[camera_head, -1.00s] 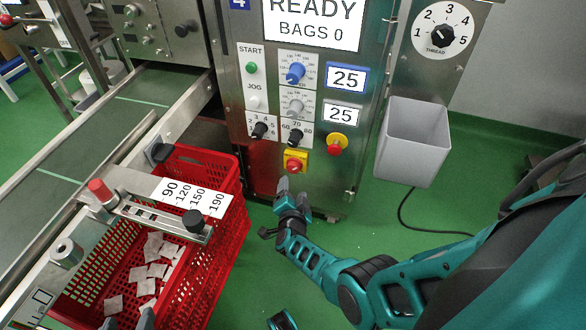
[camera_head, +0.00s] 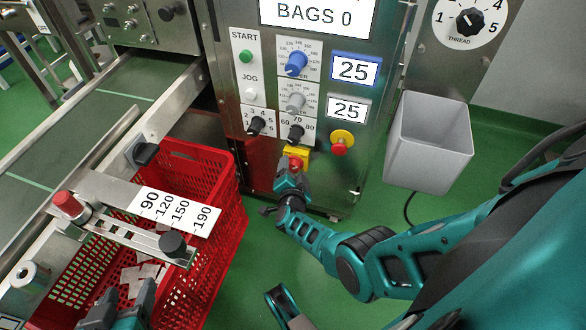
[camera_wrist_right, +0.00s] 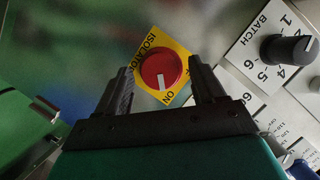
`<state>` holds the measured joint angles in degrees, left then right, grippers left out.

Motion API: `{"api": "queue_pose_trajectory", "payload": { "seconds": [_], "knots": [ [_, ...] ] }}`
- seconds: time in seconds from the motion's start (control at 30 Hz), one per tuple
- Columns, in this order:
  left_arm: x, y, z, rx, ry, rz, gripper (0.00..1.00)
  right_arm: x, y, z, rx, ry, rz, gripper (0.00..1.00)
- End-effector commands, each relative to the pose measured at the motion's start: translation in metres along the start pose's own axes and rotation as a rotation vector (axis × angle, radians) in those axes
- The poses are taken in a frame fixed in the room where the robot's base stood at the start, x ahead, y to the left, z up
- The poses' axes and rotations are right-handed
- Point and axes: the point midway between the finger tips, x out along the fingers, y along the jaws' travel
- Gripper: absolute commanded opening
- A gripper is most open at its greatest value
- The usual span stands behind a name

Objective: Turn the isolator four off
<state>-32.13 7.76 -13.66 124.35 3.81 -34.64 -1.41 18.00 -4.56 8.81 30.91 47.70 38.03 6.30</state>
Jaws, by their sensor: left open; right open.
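The isolator is a red round knob on a yellow plate (camera_head: 303,152), low on the machine's control panel. In the right wrist view its red knob (camera_wrist_right: 162,70) sits between my open right fingers, and its white mark points towards the word ON. My right gripper (camera_head: 291,174) is right in front of the isolator and partly hides it in the head view. The right wrist view shows the fingers (camera_wrist_right: 160,78) on either side of the knob; I cannot tell whether they touch it. My left gripper (camera_head: 122,302) is open and empty at the bottom left, over the red crate.
A red crate (camera_head: 228,205) with teabags stands left of the panel, under a metal guide with a number scale (camera_head: 178,211). A red stop button (camera_head: 340,147) and several knobs are close to the isolator. A grey bin (camera_head: 428,145) hangs at the right.

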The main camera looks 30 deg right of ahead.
Motion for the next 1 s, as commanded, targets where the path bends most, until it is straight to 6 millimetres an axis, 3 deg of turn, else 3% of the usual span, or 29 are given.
{"api": "queue_pose_trajectory", "payload": {
  "seconds": [0.13,0.7,1.0],
  "knots": [
    [-0.0001,0.0001,-0.0002,0.000,0.000,0.000,0.60,0.0000,-0.0002,-0.0002,0.000,0.000,0.000,0.69],
    [-0.0021,0.0011,0.0073,-0.005,-0.015,0.001,0.60,0.0000,0.0000,-0.0002,-0.001,0.000,0.000,0.14],
    [-0.0031,0.0008,0.0049,-0.004,-0.013,0.000,0.60,0.0000,-0.0014,-0.0006,-0.035,0.000,0.015,0.13]
  ]
}}
